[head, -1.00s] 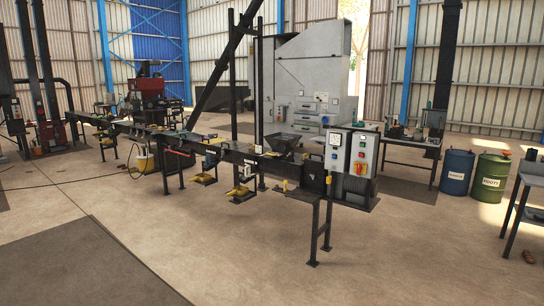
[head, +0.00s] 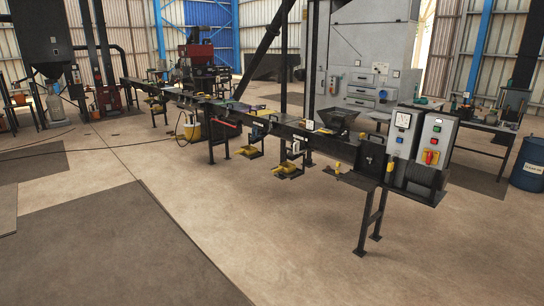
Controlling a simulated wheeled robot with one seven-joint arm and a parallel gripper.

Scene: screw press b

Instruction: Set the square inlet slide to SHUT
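The long black screw press line (head: 255,128) runs from the back left to the front right. A dark open-topped inlet hopper (head: 338,117) sits on it near its right end. The square inlet slide is too small to make out for certain, so I cannot tell whether it is open or shut. A small white part (head: 309,125) shows just left of the hopper, and a yellow handle-like part (head: 337,168) lies at the near edge. My gripper is not in view.
Two control boxes, one with a gauge (head: 403,121) and one with a red-yellow switch (head: 431,157), stand at the right end. A black support leg (head: 366,225) reaches the floor in front. A blue drum (head: 529,165) is at the right edge. The front floor (head: 290,240) is clear.

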